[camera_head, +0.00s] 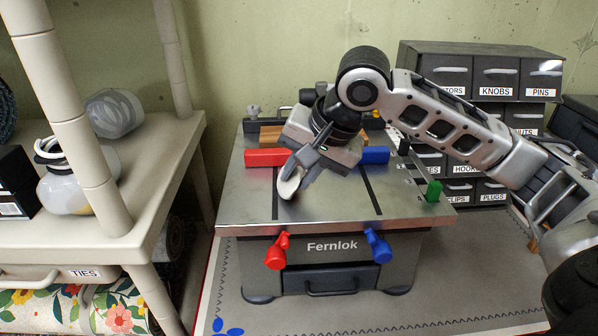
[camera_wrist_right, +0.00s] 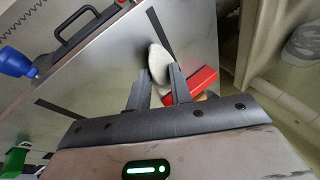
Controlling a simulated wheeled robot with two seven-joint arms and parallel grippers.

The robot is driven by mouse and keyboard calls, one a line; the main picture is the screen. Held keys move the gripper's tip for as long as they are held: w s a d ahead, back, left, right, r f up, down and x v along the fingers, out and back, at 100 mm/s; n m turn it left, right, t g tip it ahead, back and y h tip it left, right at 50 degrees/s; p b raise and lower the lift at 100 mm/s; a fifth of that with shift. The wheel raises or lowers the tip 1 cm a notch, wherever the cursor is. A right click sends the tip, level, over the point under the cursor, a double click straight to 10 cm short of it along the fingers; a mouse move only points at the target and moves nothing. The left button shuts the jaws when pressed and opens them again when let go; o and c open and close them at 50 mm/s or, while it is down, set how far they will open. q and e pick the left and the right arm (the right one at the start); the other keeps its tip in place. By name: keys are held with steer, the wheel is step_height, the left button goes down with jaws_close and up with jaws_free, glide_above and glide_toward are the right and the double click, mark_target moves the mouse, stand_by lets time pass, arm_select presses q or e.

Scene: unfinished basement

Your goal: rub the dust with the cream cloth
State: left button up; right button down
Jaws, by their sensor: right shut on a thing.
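My right gripper (camera_head: 298,170) is shut on the cream cloth (camera_head: 290,184), a small pale bundle between its fingertips. It holds the cloth low over the left half of the grey metal table top (camera_head: 330,207) of the Fernlok bench unit. The cloth (camera_wrist_right: 159,62) also shows between the fingers of my right gripper (camera_wrist_right: 158,86) in the right wrist view. I cannot tell whether the cloth touches the metal. I cannot make out the dust in either view. My left gripper is not in view.
A red block (camera_head: 266,157), a blue block (camera_head: 375,155) and a green piece (camera_head: 433,191) stand on the table top. Red (camera_head: 277,251) and blue (camera_head: 378,246) knobs stick out in front. A shelf (camera_head: 150,170) stands left and labelled drawers (camera_head: 478,70) behind right.

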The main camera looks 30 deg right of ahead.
steer(key=shift+w+d+r+p, duration=0.15)
steer(key=shift+w+d+p, duration=0.2)
steer(key=shift+w+p, duration=0.2)
step_height(320, 180, up, 3)
steer(key=p, duration=0.3)
steer(key=shift+r, duration=2.3)
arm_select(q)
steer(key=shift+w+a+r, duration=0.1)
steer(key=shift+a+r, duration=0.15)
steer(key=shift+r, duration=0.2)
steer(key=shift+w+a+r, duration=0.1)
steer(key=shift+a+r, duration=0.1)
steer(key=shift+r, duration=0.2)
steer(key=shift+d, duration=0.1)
